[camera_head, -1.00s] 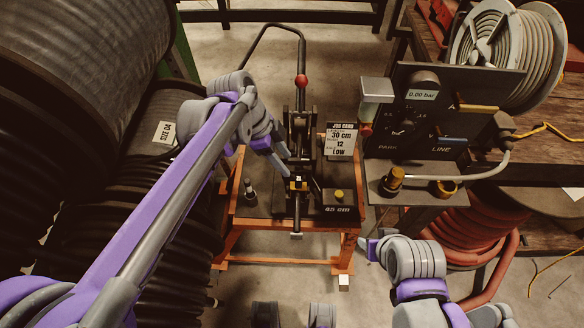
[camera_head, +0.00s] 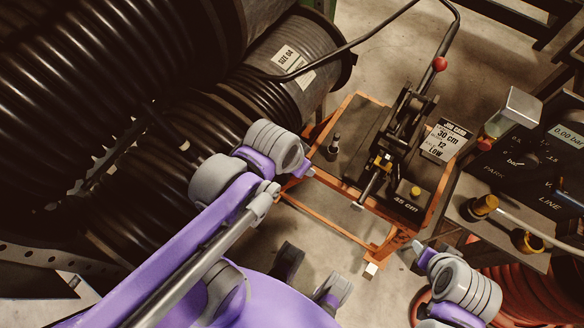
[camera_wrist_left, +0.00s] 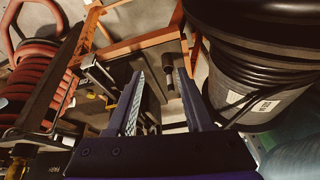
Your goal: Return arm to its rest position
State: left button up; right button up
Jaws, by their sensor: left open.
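My left arm reaches in from the lower left in the head view. Its gripper (camera_head: 306,172) is near the left front edge of the orange-framed crimper stand (camera_head: 338,232), apart from the crimper (camera_head: 402,125). In the left wrist view the two fingers of the left gripper (camera_wrist_left: 160,88) are spread with nothing held between them. The stand's orange frame (camera_wrist_left: 133,44) shows beyond them. My right gripper (camera_head: 420,252) is low at the right, in front of the stand; its fingers are too small and partly hidden to judge.
Large black hose reels (camera_head: 110,90) fill the left side, close to my left arm. The pressure panel (camera_head: 520,165) and red coiled hose (camera_head: 540,292) stand at the right. A long black lever with a red knob (camera_head: 439,64) rises from the crimper. Some floor is clear behind it.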

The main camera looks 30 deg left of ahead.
pick_arm(q)
jog(key=shift+s+a+f+n+t+y, duration=0.15)
jog(key=shift+s+a+f+n, duration=0.25)
jog(key=shift+s+n, duration=0.2)
jog(key=shift+s+a+f+n+t+y, duration=0.15)
jog(key=shift+s+a+f+n, duration=0.15)
jog(key=shift+s+f+n, duration=0.25)
pick_arm(e)
jog(key=shift+w, duration=0.1)
pick_arm(q)
jog(key=shift+w+r, duration=0.1)
jog(key=shift+w, duration=0.05)
notch_tip(320, 180, up, 6)
jog(key=w+p, duration=0.1)
jog(key=p, duration=0.4)
pick_arm(e)
notch_tip(320, 180, up, 6)
jog(key=w, duration=0.1)
pick_arm(q)
jog(key=shift+w, duration=0.25)
pick_arm(e)
jog(key=shift+w, duration=0.25)
pick_arm(q)
jog(key=shift+s, duration=0.1)
pick_arm(e)
jog(key=shift+s+r, duration=0.1)
